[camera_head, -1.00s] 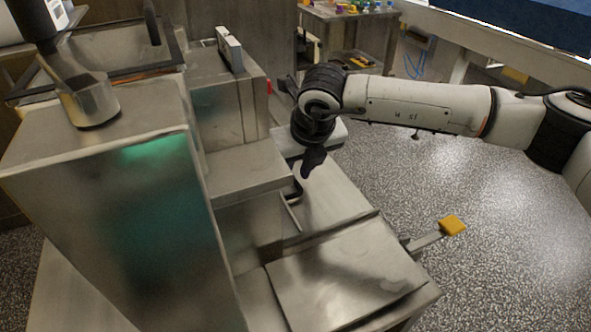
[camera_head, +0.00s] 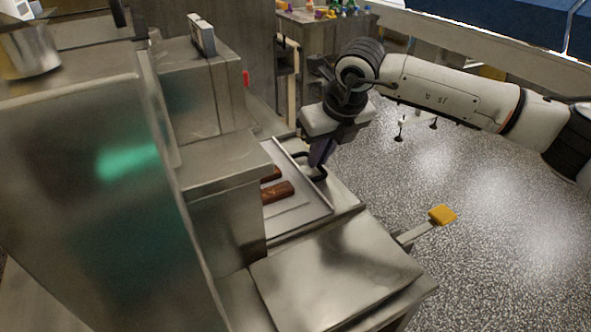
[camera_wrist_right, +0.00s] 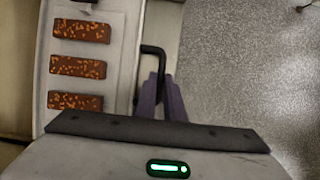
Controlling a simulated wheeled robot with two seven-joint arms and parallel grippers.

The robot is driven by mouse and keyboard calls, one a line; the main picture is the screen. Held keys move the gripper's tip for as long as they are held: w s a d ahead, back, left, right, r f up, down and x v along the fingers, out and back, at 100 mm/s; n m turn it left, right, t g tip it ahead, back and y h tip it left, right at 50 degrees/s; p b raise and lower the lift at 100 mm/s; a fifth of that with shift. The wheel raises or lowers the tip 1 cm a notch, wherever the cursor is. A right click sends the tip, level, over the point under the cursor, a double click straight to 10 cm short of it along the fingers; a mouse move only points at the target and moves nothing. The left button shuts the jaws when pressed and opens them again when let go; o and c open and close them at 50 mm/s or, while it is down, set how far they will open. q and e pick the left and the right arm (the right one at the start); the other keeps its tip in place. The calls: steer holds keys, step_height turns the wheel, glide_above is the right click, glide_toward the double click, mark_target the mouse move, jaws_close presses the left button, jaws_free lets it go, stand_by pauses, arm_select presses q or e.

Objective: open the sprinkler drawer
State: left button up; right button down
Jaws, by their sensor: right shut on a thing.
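The sprinkler drawer (camera_head: 288,216) is a shallow metal tray standing out from under the machine housing on its right side. Brown bars (camera_head: 277,191) lie in it; the right wrist view shows several, speckled with orange bits (camera_wrist_right: 79,68), in the drawer (camera_wrist_right: 122,50). Its black loop handle (camera_head: 322,175) is on the right-hand edge. My right gripper (camera_head: 319,156) is shut on this handle, its purple fingers pointing down. In the right wrist view the fingers (camera_wrist_right: 160,92) close around the handle (camera_wrist_right: 153,50). My left gripper is not in view.
The metal housing (camera_head: 225,160) stands left of the drawer, and a flat metal plate (camera_head: 335,275) lies in front of it. A yellow-ended lever (camera_head: 442,214) sticks out at the right.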

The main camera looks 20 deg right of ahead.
steer(key=shift+d, duration=0.35)
steer(key=c, duration=1.8)
jaws_free()
steer(key=shift+c, duration=0.2)
steer(key=v, duration=1)
steer(key=shift+r, duration=0.15)
